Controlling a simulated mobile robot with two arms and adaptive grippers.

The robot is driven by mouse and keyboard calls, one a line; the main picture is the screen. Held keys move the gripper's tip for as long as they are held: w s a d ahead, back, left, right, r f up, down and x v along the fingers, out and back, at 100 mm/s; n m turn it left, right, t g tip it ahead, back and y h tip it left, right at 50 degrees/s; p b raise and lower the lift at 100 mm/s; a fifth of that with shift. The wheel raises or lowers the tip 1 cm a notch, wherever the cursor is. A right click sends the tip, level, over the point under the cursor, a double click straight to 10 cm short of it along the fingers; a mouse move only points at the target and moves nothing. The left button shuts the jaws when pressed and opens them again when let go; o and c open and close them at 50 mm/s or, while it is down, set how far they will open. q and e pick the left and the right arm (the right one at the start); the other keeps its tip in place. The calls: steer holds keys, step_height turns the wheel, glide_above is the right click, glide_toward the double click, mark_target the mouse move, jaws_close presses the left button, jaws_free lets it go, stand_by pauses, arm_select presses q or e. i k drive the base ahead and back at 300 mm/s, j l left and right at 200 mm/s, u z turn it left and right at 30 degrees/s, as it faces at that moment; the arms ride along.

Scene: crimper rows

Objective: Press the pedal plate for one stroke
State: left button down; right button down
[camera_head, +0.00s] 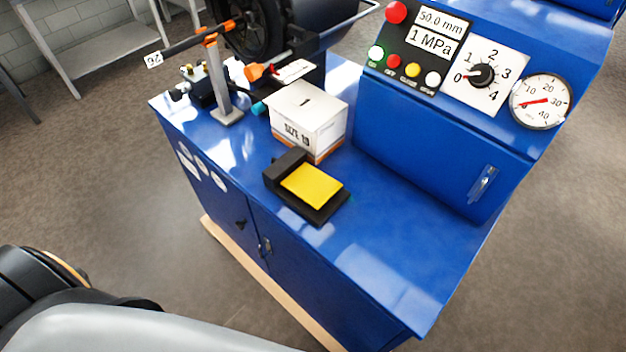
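The pedal (307,188) is a black housing with a yellow pedal plate (312,186). It sits on the blue bench top near its left front edge, in front of a white box. The yellow plate faces up and nothing touches it. A grey and black part of my own arm or body fills the lower left corner. Neither of my grippers shows in the head view, so I cannot see their fingers.
The white box (308,118) marked "SIZE 19" stands behind the pedal. A control panel (447,55) with buttons, dial and gauge (541,101) rises at the right. A metal post (221,85) stands back left. The bench top (400,255) right of the pedal is clear.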

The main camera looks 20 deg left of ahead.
mark_target(313, 186)
steer(key=j+z, duration=0.15)
steer(key=j, duration=1.35)
steer(key=j+z, duration=0.15)
steer(key=j, duration=1.3)
steer(key=k, duration=0.05)
